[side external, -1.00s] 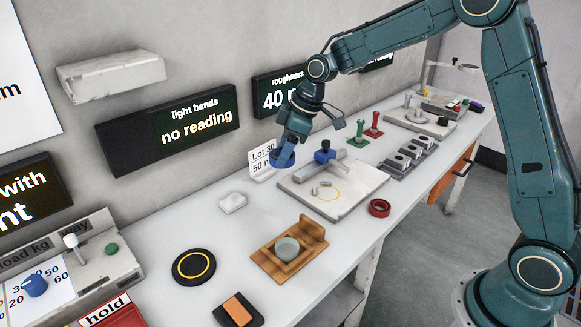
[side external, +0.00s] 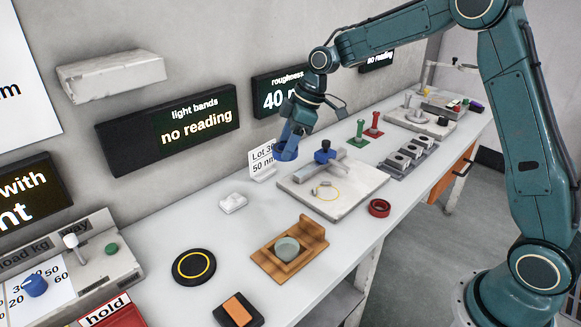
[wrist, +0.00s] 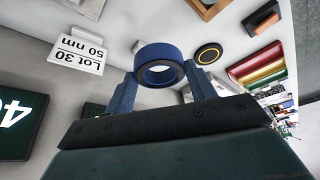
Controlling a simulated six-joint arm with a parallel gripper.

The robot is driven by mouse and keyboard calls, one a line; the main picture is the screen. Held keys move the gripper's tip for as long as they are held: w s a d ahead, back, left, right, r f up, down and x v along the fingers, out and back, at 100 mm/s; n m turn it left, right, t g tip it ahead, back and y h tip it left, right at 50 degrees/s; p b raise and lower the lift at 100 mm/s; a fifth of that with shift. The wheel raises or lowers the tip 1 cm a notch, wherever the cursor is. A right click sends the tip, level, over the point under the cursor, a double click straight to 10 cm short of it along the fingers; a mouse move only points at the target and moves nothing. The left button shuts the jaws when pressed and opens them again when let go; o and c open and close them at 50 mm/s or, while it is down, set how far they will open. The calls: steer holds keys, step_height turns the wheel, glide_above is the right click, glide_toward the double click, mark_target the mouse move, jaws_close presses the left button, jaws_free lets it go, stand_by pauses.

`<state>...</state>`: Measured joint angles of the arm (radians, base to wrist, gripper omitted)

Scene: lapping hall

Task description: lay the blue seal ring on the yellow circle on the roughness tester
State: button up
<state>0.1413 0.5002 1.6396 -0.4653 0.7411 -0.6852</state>
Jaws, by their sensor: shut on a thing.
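My gripper (side external: 290,142) is shut on the blue seal ring (side external: 285,153) and holds it in the air beside the lot card, to the left of the roughness tester in the side view. In the wrist view the ring (wrist: 157,51) sits between the two blue fingers. The roughness tester (side external: 357,186) is a pale slab with a blue knob and a grey arm. The yellow circle (side external: 337,198) is a thin outline on its top, with a small grey piece at its far edge. The tester does not show clearly in the wrist view.
The lot card (side external: 262,160) stands close by the ring. A red ring (side external: 379,208) lies right of the tester. A wooden holder (side external: 309,237) with a grey-green disc, a white block (side external: 233,203) and a black disc with a yellow ring (side external: 193,266) lie nearer the camera.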

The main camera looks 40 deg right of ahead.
mark_target(325, 194)
steer(key=s+d+r+n+g, duration=0.1)
steer(key=d+n, duration=0.2)
steer(key=d, duration=0.4)
steer(key=s+d+n+g+y, duration=0.1)
steer(key=d+n, duration=0.3)
steer(key=d, duration=0.3)
steer(key=shift+d+r+n+g, duration=0.3)
steer(key=shift+r+g, duration=0.05)
steer(key=shift+g, duration=0.05)
steer(key=shift+s, duration=0.1)
steer(key=shift+f, duration=10)
steer(key=shift+f, duration=0.15)
steer(key=o, duration=1.1)
